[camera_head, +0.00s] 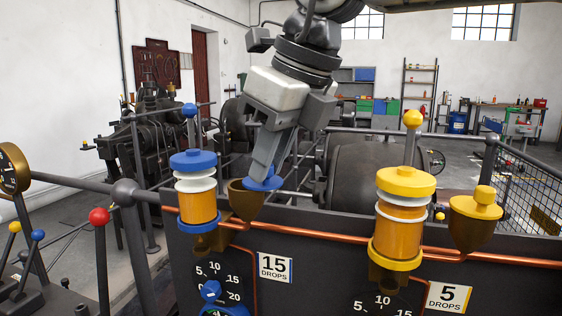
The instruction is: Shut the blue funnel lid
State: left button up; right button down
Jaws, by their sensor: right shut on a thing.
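The blue funnel lid (271,186) is a small blue disc at the brass funnel (243,208) beside the blue-capped oiler (196,200). My right gripper (264,170) comes down from the top and is shut on the lid; the fingers hide part of it. The lid lies toward the right side of the funnel, and the left part of the funnel's mouth shows uncovered. I cannot tell whether the lid touches the rim. My left gripper is not in view.
A yellow-capped oiler (400,220) and a funnel with a yellow lid (475,207) stand to the right. A copper pipe (330,236) runs along the dark panel (330,275). Levers with red (99,216) and blue knobs stand at the left.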

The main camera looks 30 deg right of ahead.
aim_at(239, 185)
jog(key=a+m, duration=0.1)
jog(key=m, duration=0.1)
jog(key=a+m+h, duration=0.1)
jog(key=m, duration=0.1)
jog(key=shift+w+h, duration=0.3)
jog(key=shift+w, duration=0.1)
jog(key=shift+w+a+r+m+h+p, duration=0.15)
jog(key=shift+a+m+h+p, duration=0.1)
jog(key=shift+m, duration=0.35)
jog(key=shift+w+a+f+m+h+p, duration=0.15)
jog(key=shift+m+p, duration=0.1)
jog(key=shift+m, duration=0.35)
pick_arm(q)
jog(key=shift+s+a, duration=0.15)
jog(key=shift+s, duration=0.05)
pick_arm(e)
jog(key=shift+w+a+r+m, duration=0.1)
jog(key=shift+w+a+m, duration=0.1)
jog(key=shift+m, duration=0.3)
jog(key=shift+h, duration=0.3)
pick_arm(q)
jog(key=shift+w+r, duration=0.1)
pick_arm(e)
jog(key=c, duration=1.3)
grip_release()
jog(key=shift+c, duration=0.2)
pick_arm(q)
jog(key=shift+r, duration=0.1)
